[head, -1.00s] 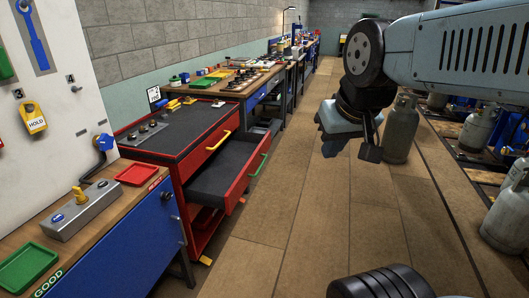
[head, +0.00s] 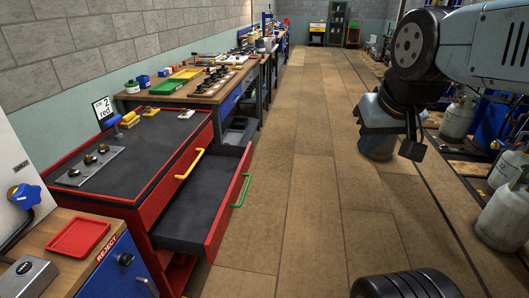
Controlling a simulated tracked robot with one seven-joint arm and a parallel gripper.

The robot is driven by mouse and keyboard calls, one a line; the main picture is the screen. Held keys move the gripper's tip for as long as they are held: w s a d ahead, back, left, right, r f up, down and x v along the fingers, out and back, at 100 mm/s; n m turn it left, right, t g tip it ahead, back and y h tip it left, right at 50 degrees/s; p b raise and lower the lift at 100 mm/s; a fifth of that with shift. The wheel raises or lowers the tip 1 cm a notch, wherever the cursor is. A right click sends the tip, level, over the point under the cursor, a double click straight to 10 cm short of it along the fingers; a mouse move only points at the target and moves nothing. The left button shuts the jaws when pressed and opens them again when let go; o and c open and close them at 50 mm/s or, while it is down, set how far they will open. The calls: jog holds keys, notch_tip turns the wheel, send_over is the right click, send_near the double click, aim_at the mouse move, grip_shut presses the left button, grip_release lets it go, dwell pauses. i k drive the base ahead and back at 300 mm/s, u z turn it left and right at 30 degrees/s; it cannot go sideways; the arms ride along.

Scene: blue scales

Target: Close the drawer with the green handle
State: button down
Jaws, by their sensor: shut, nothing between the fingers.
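The drawer (head: 196,207) with the green handle (head: 241,190) stands pulled out from the red tool cabinet (head: 146,208). Its inside is dark grey and looks empty, and its red front faces right over the aisle. Above it, a drawer with a yellow handle (head: 190,164) looks shut. My gripper (head: 412,150) hangs from the arm at the right, well apart from the drawer and holding nothing. Its fingers look small and dark, and are shut. Open floor shows between it and the green handle.
A wooden bench (head: 205,92) with trays and parts stands beyond the cabinet. A blue cabinet with a red tray (head: 78,237) stands at the near left. Grey gas cylinders (head: 505,168) line the right. The plank floor (head: 300,170) in the middle is clear.

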aim_at(194, 220)
jog(key=z, duration=0.1)
jog(key=i, duration=0.95)
jog(key=u, duration=0.25)
